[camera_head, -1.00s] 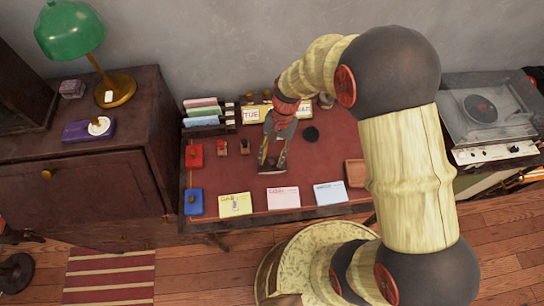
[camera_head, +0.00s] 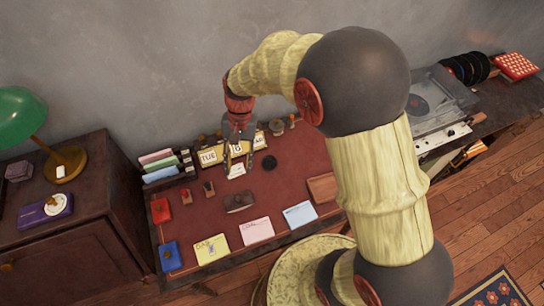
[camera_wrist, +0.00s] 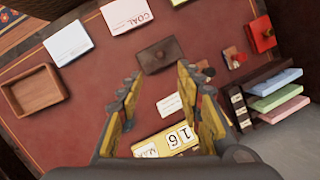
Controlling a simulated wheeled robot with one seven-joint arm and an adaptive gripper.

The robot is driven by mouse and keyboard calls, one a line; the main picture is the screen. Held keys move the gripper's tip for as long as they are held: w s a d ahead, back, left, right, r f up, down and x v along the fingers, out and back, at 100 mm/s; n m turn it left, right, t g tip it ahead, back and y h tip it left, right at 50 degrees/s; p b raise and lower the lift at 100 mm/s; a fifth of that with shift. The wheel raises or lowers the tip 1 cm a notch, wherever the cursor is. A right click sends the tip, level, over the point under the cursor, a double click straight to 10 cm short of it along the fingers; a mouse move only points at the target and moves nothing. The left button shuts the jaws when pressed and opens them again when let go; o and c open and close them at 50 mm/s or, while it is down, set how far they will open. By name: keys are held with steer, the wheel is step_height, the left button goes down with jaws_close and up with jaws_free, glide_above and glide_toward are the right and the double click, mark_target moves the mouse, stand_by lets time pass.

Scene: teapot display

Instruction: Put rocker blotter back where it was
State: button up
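The rocker blotter, a dark brown block with a small knob on top, appears to be the piece on the red desk top, behind the row of cards. It shows in the head view (camera_head: 239,202) and the wrist view (camera_wrist: 160,55). My gripper (camera_head: 238,165) is above the back of the desk, in front of the calendar blocks (camera_head: 208,156), apart from the blotter. In the wrist view my gripper (camera_wrist: 159,76) has its two fingers spread with nothing held between them. The blotter lies beyond the fingertips. Its underside is hidden.
Several cards, including a yellow one (camera_head: 212,249), line the desk's front. A wooden tray (camera_head: 322,188) is at right, a letter rack (camera_head: 160,167) at back left. Red (camera_head: 160,211) and blue (camera_head: 170,257) boxes stand at the left edge. A small white card (camera_wrist: 170,104) lies near the calendar.

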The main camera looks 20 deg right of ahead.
steer(key=s+d+r+n+t+h, duration=0.1)
steer(key=s+d+r+t, duration=0.15)
steer(key=r, duration=0.55)
steer(key=s+d+r+n+t, duration=0.2)
steer(key=s+r, duration=0.2)
steer(key=r, duration=0.3)
steer(key=s+d+r+n+t+h, duration=0.1)
steer(key=s+d+r+n+t, duration=0.1)
steer(key=s+r, duration=0.4)
steer(key=s+d+t, duration=0.1)
steer(key=s+d, duration=0.1)
steer(key=s, duration=0.1)
steer(key=shift+r+t, duration=0.35)
